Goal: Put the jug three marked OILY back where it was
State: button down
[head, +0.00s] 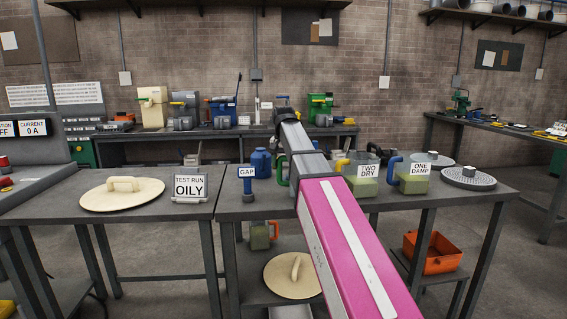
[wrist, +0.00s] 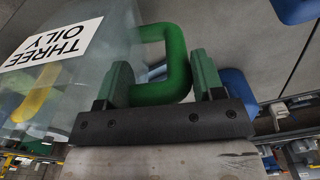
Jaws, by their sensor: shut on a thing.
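The jug three marked OILY (wrist: 108,62) is a clear jug with a white THREE OILY label and a green handle; it appears tilted in the wrist view. My gripper (wrist: 163,80) is shut on its green handle, one finger on each side. In the head view my pink arm hides the gripper and most of this jug; a bit of the green handle (head: 282,169) shows left of the arm. Jug two marked DRY (head: 366,185) and jug one marked DAMP (head: 413,184) stand right of my arm on the dark table (head: 455,200). A GAP sign (head: 247,172) stands at that table's left.
A blue container (head: 261,163) stands behind the GAP sign. A round perforated plate (head: 468,178) lies at the table's right. An orange bin (head: 432,258) sits low at right.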

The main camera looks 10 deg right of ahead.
jog(key=shift+f, duration=0.15)
jog(key=shift+f, duration=0.6)
dwell(0.3)
grip_release()
dwell(0.5)
jog(key=shift+s+r, duration=0.1)
jog(key=shift+r, duration=4.4)
jog(key=shift+s, duration=0.15)
